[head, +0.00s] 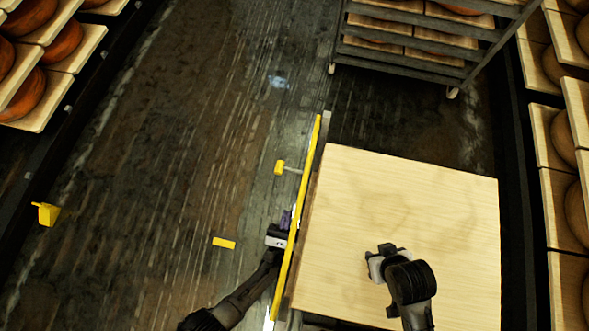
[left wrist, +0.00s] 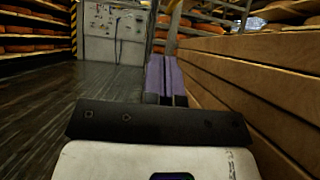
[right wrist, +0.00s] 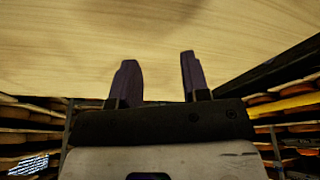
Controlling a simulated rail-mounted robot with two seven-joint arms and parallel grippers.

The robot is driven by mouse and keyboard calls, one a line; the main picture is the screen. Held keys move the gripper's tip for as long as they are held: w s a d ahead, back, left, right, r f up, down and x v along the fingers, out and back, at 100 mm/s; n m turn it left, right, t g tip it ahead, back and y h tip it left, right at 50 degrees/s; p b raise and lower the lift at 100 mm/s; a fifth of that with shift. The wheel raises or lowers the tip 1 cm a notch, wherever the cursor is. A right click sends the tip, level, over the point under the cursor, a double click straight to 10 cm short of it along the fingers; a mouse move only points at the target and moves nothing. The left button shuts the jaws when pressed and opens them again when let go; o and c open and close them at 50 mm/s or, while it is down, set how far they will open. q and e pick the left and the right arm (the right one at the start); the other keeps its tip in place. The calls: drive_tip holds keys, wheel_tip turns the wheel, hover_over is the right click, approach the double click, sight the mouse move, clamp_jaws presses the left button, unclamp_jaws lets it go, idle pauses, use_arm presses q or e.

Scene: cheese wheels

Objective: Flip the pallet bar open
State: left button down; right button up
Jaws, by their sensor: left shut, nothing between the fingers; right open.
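The pallet bar (head: 303,200) is a long yellow bar running along the left side of a stack of pale wooden boards (head: 420,205) in the head view. My left gripper (head: 285,219) is beside the bar on its left, partly hidden by it; whether they touch cannot be told. Its purple fingers (left wrist: 166,76) are shut and empty in the left wrist view, alongside the stack's plank side (left wrist: 250,70). My right gripper (head: 378,256) is above the board top. Its fingers (right wrist: 158,82) are apart and empty in the right wrist view.
A yellow-ended peg (head: 280,167) sticks out left of the bar. A wheeled rack (head: 420,45) with cheese stands behind the stack. Cheese shelves line the left (head: 62,55) and right (head: 555,190). The floor (head: 170,150) left of the stack is mostly clear.

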drive_tip(key=shift+d+f, duration=0.15)
drive_tip(key=shift+r, duration=0.2)
drive_tip(key=shift+s, duration=0.1)
use_arm(q)
drive_tip(key=s+r+x, duration=0.1)
drive_tip(key=r+x, duration=0.1)
drive_tip(key=x, duration=1.1)
drive_tip(key=shift+s+a, duration=0.25)
drive_tip(key=shift+r, duration=0.15)
use_arm(e)
drive_tip(key=shift+r, duration=0.1)
